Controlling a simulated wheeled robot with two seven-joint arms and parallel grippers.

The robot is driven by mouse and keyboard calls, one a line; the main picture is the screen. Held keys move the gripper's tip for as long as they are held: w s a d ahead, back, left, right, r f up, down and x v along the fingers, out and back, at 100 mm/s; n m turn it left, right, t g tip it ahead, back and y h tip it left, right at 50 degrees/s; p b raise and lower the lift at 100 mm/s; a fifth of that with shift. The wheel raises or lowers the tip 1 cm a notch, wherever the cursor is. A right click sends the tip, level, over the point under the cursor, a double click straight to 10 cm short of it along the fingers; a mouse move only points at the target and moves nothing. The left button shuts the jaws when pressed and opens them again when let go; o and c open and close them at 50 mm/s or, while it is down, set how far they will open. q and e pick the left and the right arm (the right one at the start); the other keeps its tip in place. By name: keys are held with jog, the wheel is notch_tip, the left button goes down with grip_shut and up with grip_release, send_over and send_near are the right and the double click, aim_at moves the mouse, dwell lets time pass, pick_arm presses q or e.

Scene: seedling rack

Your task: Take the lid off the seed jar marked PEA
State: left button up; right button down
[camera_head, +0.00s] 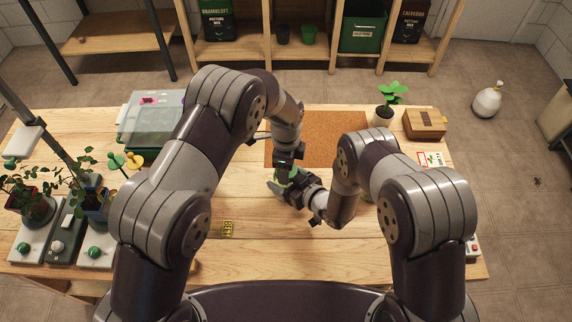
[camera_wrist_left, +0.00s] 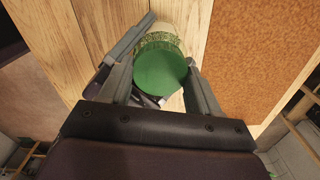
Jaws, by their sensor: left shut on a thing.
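A round green lid (camera_wrist_left: 160,72) is between the fingers of my left gripper (camera_wrist_left: 168,50) in the left wrist view, and the gripper is shut on it. Just past the lid is a clear jar (camera_wrist_left: 158,39) with green contents; I cannot tell whether lid and jar touch. In the head view my left gripper (camera_head: 287,158) points down over the jar, which is mostly hidden by both grippers. My right gripper (camera_head: 283,188) reaches in beside the jar from the right; its hold is hidden. No PEA marking is readable.
A cork mat (camera_head: 330,125) lies behind the grippers. Potted plants (camera_head: 38,205) stand at the left, near a clear green-toned box (camera_head: 150,130). A small plant pot (camera_head: 383,116) and a wooden box (camera_head: 425,124) are at the back right. The front middle of the wooden table (camera_head: 290,255) is mostly bare.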

pick_arm(q)
jog(key=o, duration=1.2)
notch_tip(320, 180, up, 4)
jog(key=shift+r, duration=0.15)
jog(key=shift+c, duration=0.4)
jog(key=shift+r, duration=0.3)
notch_tip(320, 180, up, 3)
jog(key=m, duration=0.5)
jog(key=shift+f+m, duration=0.2)
jog(key=shift+m, duration=0.1)
jog(key=shift+f+m, duration=0.1)
jog(key=shift+m, duration=0.3)
notch_tip(320, 180, down, 7)
jog(key=shift+f, duration=0.15)
jog(key=shift+c, duration=0.4)
